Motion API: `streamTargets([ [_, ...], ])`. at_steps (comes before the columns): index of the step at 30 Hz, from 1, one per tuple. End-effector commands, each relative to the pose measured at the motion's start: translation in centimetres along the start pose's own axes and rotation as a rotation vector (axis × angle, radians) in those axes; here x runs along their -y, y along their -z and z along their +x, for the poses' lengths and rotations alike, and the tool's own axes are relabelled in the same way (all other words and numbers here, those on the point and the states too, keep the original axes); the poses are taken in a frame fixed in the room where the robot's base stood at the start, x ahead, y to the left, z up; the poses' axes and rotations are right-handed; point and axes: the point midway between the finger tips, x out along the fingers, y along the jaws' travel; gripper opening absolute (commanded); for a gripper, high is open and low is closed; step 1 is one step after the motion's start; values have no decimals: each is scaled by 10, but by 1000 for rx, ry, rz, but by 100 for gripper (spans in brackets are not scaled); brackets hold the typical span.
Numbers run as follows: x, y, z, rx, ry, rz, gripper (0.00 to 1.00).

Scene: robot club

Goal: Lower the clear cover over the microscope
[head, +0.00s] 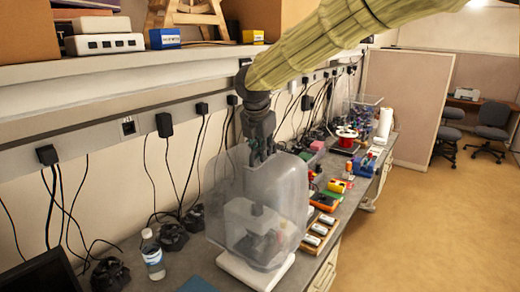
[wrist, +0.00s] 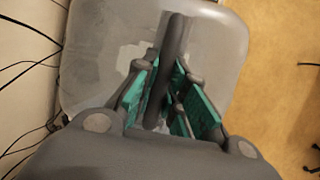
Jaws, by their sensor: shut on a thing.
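The clear cover (head: 291,190) is a translucent, rounded box in the middle of the head view. It hangs around the upper part of the microscope (head: 258,232), which shows blurred through its wall. The microscope stands on a white base (head: 262,274), which shows below the cover. My gripper (head: 260,155) is at the top of the cover and shut on its handle. In the wrist view the dark bar handle (wrist: 174,50) runs between the green finger pads, with the cover's top (wrist: 215,50) below. I cannot tell how far the cover's lower rim is from the base.
A water bottle (head: 152,255) and dark plugs stand left of the microscope. An orange tray (head: 324,201) and white-topped items (head: 318,229) lie close on the right. A shelf (head: 150,65) with boxes runs above, and black cables hang along the wall.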

Motion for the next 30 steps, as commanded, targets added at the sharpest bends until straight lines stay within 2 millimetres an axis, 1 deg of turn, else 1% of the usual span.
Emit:
streamTargets([
  [30, 10, 19, 46, 0, -1, 0, 0],
])
